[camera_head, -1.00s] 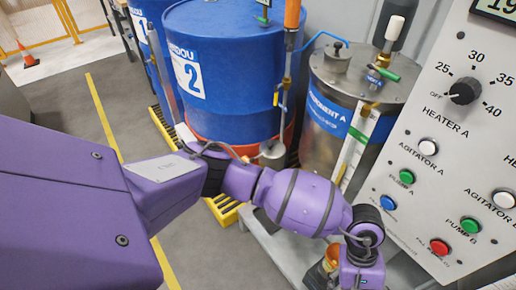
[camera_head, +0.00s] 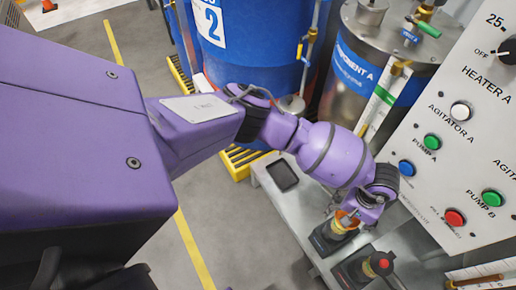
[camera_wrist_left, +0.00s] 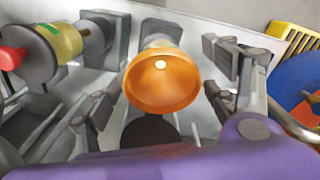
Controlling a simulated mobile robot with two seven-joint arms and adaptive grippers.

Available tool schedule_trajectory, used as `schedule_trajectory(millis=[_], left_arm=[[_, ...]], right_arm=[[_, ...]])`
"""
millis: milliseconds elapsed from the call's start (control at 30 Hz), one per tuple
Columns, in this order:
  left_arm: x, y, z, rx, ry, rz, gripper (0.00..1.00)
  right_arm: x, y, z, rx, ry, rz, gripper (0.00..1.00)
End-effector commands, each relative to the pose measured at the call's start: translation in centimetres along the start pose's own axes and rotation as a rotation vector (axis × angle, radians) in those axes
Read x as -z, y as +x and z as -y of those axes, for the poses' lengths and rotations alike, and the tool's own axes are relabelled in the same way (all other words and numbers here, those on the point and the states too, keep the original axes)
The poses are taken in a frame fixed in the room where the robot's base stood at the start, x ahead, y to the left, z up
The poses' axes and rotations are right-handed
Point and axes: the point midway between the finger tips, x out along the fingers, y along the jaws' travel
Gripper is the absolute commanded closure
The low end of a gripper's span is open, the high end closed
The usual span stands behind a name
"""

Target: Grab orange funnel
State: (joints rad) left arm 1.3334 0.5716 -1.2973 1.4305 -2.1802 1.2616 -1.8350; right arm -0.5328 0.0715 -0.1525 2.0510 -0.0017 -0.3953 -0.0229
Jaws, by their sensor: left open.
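The orange funnel (camera_wrist_left: 162,82) shows its wide round mouth in the middle of the left wrist view. In the head view the funnel (camera_head: 345,220) is small and partly hidden by my left gripper (camera_head: 352,212). It sits on a dark fitting on the metal bench. In the left wrist view my left gripper (camera_wrist_left: 160,98) is open, with fingers on both sides of the funnel and gaps between them and its rim. My right gripper is in neither view.
Beside the funnel stands a device with a red knob (camera_head: 380,262). A dark tray (camera_head: 282,177) lies on the bench (camera_head: 265,185). A control panel (camera_head: 450,150) rises at the right. A steel tank (camera_head: 350,85) and a blue barrel (camera_head: 255,55) stand behind.

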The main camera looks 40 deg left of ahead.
Motion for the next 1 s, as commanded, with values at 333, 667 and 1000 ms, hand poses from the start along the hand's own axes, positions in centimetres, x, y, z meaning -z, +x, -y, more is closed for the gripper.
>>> schedule_trajectory(millis=[333, 667, 1000], left_arm=[[-0.05, 0.04, 0.0, 0.0, -0.001, 0.001, 0.43], [0.05, -0.06, -0.05, -0.001, 0.0, -0.001, 0.62], [-0.2, -0.82, 0.05, -0.002, 0.001, -0.003, 0.62]], right_arm=[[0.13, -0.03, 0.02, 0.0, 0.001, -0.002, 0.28], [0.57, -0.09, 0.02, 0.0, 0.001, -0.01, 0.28], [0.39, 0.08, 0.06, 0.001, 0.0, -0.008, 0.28]])
